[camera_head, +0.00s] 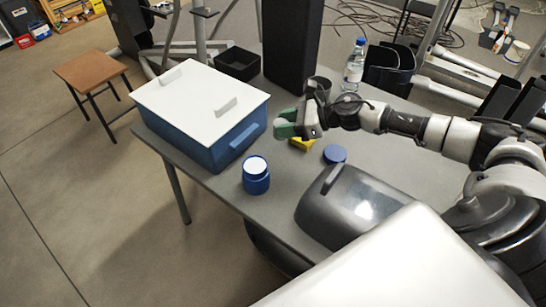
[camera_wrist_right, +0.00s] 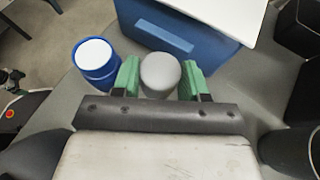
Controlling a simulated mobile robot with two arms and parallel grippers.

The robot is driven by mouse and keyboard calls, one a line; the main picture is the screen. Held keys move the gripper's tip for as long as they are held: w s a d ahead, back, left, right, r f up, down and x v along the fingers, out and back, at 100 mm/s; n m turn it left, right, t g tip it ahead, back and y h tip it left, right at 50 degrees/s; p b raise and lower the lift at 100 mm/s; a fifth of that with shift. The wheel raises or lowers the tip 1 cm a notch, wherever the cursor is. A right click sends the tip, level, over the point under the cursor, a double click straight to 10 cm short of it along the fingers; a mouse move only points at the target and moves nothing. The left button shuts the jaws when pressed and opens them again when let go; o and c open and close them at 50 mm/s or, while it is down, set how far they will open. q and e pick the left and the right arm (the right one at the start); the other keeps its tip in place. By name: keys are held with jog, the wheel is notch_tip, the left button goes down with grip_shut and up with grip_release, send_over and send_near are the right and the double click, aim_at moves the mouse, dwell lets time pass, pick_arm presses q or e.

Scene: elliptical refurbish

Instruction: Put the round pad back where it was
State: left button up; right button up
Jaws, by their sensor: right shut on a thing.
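My right gripper (camera_head: 290,125) is above the grey table, in front of the blue box's right end. In the right wrist view its green fingers (camera_wrist_right: 160,80) are shut on a grey round thing (camera_wrist_right: 160,73), seen end-on, which seems to be the round pad. In the head view the fingers hide most of it. A flat blue disc (camera_head: 335,154) lies on the table to the right of the fingers. A blue jar (camera_head: 256,175) with a white top stands near the table's front edge. It also shows left of the fingers in the wrist view (camera_wrist_right: 98,66). My left gripper is not in view.
A blue box (camera_head: 190,135) with a white lid stands on the table's left. A yellow thing (camera_head: 302,143) is partly hidden below the gripper. A black tray (camera_head: 237,64), a tall black block (camera_head: 291,45) and a bottle (camera_head: 354,66) stand behind. Bare table (camera_head: 285,190) lies right of the jar.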

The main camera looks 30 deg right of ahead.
jog(key=shift+s+f, duration=0.15)
jog(key=shift+f, duration=0.3)
notch_tip(320, 180, down, 5)
jog(key=shift+s+d+r, duration=0.1)
notch_tip(320, 180, down, 3)
jog(key=shift+f, duration=0.6)
jog(key=shift+f+b, duration=0.2)
jog(key=shift+b, duration=0.35)
jog(key=o, duration=0.9)
jog(key=shift+r, duration=0.1)
jog(key=shift+c, duration=0.2)
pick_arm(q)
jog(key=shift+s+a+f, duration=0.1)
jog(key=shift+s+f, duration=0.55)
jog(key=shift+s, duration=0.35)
